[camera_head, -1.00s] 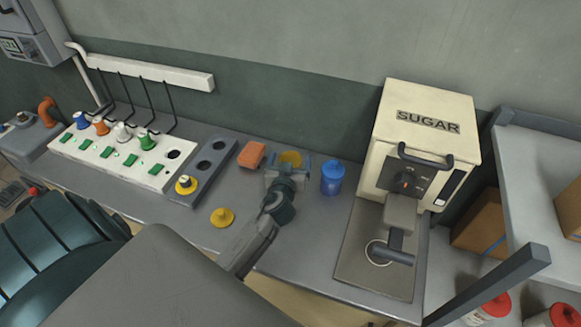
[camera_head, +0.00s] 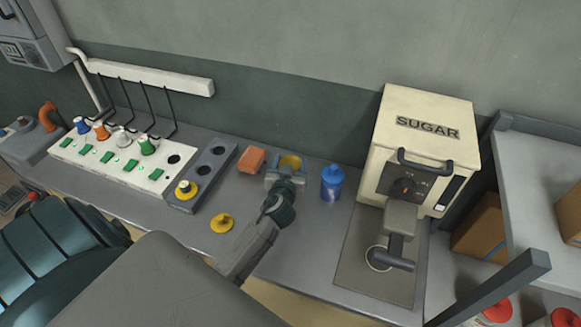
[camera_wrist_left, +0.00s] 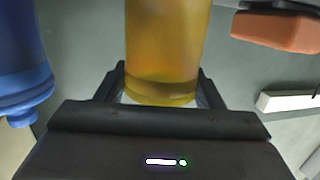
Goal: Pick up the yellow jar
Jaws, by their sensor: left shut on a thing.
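The yellow jar (camera_head: 291,161) is on the grey counter, between the orange block and the blue jar. My left gripper (camera_head: 287,172) is closed around it, one finger on each side. In the left wrist view the amber-yellow jar (camera_wrist_left: 166,50) stands between the fingers and its base shows. The gripper covers much of the jar in the head view. I cannot tell whether its base is clear of the counter. My right gripper is not in view.
The blue jar (camera_head: 332,183) stands close on the right, the orange block (camera_head: 251,160) close on the left. A yellow lid-like piece (camera_head: 221,222) lies in front. The sugar machine (camera_head: 425,150) is at the right and a button panel (camera_head: 110,165) at the left.

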